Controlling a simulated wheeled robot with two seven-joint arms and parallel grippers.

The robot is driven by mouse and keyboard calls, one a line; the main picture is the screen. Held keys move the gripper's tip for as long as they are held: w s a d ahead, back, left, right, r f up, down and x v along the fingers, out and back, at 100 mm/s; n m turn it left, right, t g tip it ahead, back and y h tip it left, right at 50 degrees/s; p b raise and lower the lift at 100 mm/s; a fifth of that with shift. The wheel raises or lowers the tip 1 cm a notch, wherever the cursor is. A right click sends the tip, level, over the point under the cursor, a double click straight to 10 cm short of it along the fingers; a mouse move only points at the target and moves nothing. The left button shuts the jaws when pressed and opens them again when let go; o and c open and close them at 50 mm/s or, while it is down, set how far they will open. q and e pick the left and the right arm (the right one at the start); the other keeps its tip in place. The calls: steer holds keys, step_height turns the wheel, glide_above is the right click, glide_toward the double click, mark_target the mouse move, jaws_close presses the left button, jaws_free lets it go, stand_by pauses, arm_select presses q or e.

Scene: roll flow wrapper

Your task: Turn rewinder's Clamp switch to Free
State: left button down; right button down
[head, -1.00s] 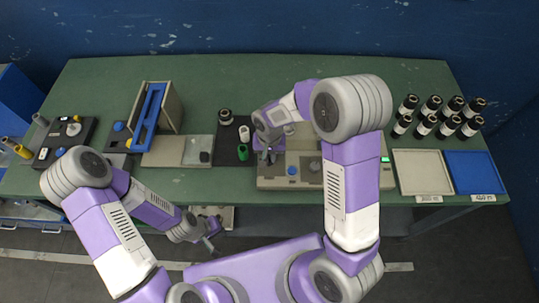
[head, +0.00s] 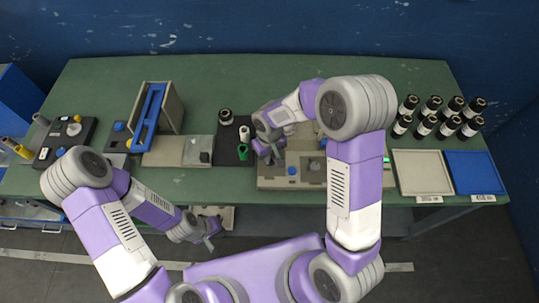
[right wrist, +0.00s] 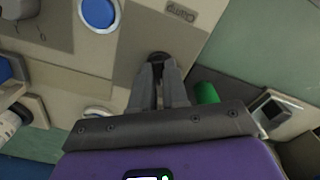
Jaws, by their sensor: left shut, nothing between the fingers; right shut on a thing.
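The rewinder (head: 330,185) is the beige machine at the centre right of the green table. In the right wrist view its panel (right wrist: 130,45) carries a printed "Clamp" label (right wrist: 181,12). A small dark knob (right wrist: 160,55), seemingly the Clamp switch, shows at my right fingertips. My right gripper (head: 271,156) is over the left part of the rewinder, shut on that knob, and its fingers also show in the wrist view (right wrist: 160,68). The fingers hide most of the knob, so its setting cannot be read. My left gripper (head: 208,241) is shut and empty, off the table's front edge.
A blue button (right wrist: 98,13) is on the panel. A green spool (head: 243,152) stands on a dark mat just left of the rewinder. A beige tray (head: 422,191), a blue tray (head: 475,190) and several dark rolls (head: 448,126) are at the right.

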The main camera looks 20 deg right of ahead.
stand_by(0.3)
steer(key=c, duration=1.1)
jaws_free()
steer(key=shift+c, duration=0.2)
step_height(320, 180, up, 8)
steer(key=shift+f+p, duration=0.2)
steer(key=shift+p, duration=0.5)
